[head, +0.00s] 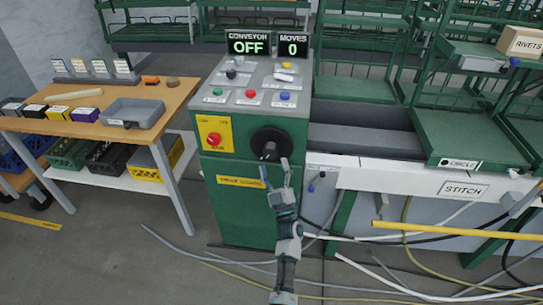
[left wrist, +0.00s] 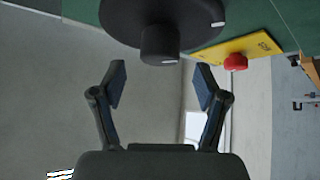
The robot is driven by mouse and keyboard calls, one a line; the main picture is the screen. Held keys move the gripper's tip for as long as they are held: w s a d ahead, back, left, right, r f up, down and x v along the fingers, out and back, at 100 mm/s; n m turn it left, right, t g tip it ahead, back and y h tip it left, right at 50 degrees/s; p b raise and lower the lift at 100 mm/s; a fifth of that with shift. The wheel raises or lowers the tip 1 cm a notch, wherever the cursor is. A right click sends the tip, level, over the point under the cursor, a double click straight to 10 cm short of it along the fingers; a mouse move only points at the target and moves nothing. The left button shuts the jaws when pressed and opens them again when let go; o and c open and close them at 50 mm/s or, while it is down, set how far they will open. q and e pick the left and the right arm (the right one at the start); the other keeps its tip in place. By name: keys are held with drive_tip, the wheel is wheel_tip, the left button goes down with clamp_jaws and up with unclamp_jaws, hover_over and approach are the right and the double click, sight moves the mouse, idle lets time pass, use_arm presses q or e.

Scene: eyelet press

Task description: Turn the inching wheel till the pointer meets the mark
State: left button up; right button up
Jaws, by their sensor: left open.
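The inching wheel (head: 271,143) is a black disc on the front of the green cabinet (head: 228,180), with a black handle knob (head: 268,153) standing out from it. In the left wrist view the wheel (left wrist: 185,15) fills the top, and its knob (left wrist: 160,45) hangs just beyond the fingertips. A small white mark shows on the wheel's rim and another on the knob. I cannot tell which is the pointer. My left gripper (head: 274,173) is open and empty, just below the knob; its spread fingers (left wrist: 160,80) appear apart from it. My right gripper is not in view.
A red switch (head: 213,140) on a yellow plate sits left of the wheel. A sloped button panel (head: 245,97) is above, under displays reading OFF and 0. A wooden table (head: 170,95) stands left. Cables lie on the floor; a yellow bar (head: 440,230) is at right.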

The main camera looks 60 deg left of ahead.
use_arm(q)
drive_tip(key=v, duration=0.6)
drive_tip(key=shift+d+f, duration=0.2)
drive_tip(key=shift+f, duration=0.15)
drive_tip(key=shift+s, duration=0.1)
idle(1.2)
